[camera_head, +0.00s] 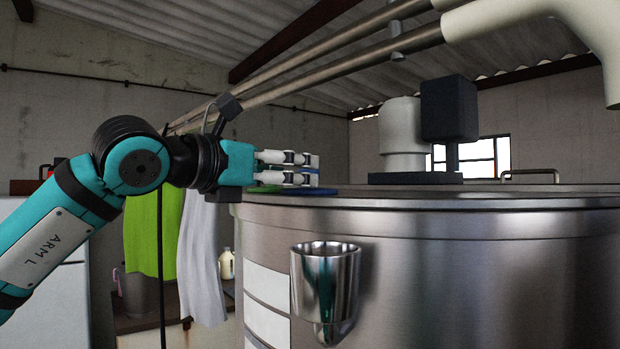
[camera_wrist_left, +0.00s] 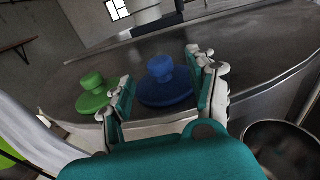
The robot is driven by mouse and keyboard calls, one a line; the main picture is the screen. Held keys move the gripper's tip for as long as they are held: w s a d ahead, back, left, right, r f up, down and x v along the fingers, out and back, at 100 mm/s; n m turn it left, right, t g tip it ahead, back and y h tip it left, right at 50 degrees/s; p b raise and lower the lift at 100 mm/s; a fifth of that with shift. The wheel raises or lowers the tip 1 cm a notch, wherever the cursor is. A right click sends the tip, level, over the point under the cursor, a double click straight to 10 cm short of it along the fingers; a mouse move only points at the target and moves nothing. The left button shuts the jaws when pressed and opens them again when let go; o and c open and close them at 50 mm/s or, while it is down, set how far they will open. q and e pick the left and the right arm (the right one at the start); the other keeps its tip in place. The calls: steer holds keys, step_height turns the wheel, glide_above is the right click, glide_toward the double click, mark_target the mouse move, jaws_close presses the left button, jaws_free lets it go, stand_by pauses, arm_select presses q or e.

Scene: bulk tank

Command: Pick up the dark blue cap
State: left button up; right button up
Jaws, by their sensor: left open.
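The dark blue cap (camera_wrist_left: 165,88), a round disc with a knob on top, sits on the steel tank lid. In the left wrist view it lies between and just beyond my left gripper's fingers (camera_wrist_left: 161,78). In the head view only a thin blue edge of the cap (camera_head: 312,191) shows under the fingers. My left gripper (camera_head: 312,168) is open and level just above the tank rim, with nothing held. I cannot tell whether a finger touches the cap. My right gripper is not in view.
A green cap (camera_wrist_left: 92,95) sits left of the blue one, close to my left finger; its edge also shows in the head view (camera_head: 264,189). A metal cup (camera_head: 326,280) hangs on the tank wall (camera_head: 450,270). A motor (camera_head: 449,108) stands farther back on the lid.

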mark_target(309, 170)
arm_select(q)
steer(key=shift+w+d+r+p, duration=0.15)
steer(key=shift+w+d+p, duration=0.25)
steer(key=shift+w+p, duration=0.15)
steer(key=shift+w+d+r+p, duration=0.15)
steer(key=shift+w+d+p, duration=0.25)
steer(key=shift+p, duration=0.2)
steer(key=shift+p+x, duration=0.45)
steer(key=shift+x, duration=0.6)
steer(key=shift+d+f, duration=0.2)
steer(key=shift+d, duration=0.1)
steer(key=shift+w+f, duration=0.1)
steer(key=shift+w, duration=0.05)
steer(key=shift+a, duration=0.15)
steer(key=shift+c, duration=0.6)
jaws_close()
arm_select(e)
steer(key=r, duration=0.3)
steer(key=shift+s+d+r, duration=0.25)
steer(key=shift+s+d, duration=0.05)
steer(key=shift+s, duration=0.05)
arm_select(q)
steer(key=shift+r, duration=0.2)
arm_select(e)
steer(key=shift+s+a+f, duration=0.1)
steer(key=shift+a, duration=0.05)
